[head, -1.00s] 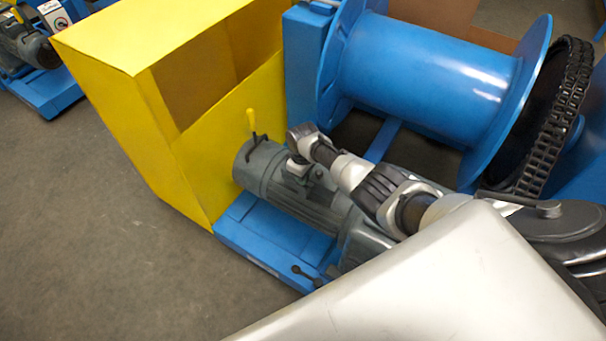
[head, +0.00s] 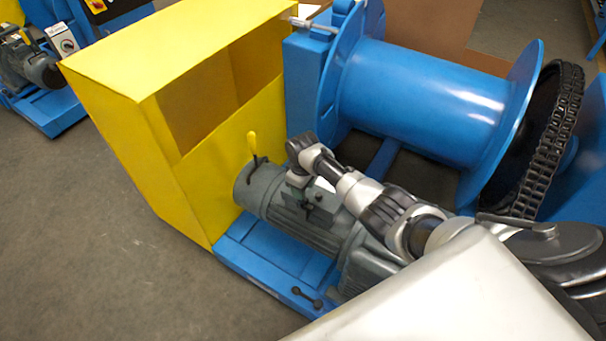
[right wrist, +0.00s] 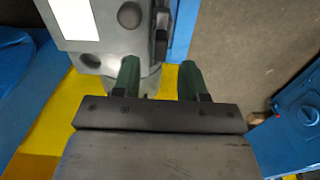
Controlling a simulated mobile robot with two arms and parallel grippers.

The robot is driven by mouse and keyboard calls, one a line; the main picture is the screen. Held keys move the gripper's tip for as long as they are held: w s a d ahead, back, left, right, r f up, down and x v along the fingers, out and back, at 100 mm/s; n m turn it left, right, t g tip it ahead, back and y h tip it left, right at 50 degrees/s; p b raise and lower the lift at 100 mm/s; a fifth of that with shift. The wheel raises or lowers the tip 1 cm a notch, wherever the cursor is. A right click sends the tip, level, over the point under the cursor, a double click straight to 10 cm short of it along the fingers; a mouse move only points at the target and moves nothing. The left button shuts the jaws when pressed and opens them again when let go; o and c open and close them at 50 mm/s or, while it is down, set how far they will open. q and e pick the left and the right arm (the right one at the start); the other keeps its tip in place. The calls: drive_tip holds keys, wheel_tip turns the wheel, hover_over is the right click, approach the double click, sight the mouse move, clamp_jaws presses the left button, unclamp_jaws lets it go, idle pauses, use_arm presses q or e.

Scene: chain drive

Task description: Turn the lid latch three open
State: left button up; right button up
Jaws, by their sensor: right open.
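Several small handles show, and I cannot tell which is lid latch three. In the head view, a lever with a yellow grip (head: 252,147) stands at the motor's left end, a small black lever (head: 307,297) lies at the blue base's front edge, and a dark lever (head: 515,222) shows at the right. My right gripper (head: 309,197) points down over the grey motor (head: 264,188). In the right wrist view it (right wrist: 158,80) is open and empty, with a dark upright part (right wrist: 162,35) ahead of its fingers. My left gripper is not in view.
A yellow guard box (head: 130,75) stands left of the motor. Behind are a blue drum (head: 420,90) and a black chain (head: 557,140) on a wheel. The blue base (head: 265,255) lies under the motor.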

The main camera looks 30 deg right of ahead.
drive_tip(key=shift+r+p, duration=0.35)
drive_tip(key=shift+r, duration=2.4)
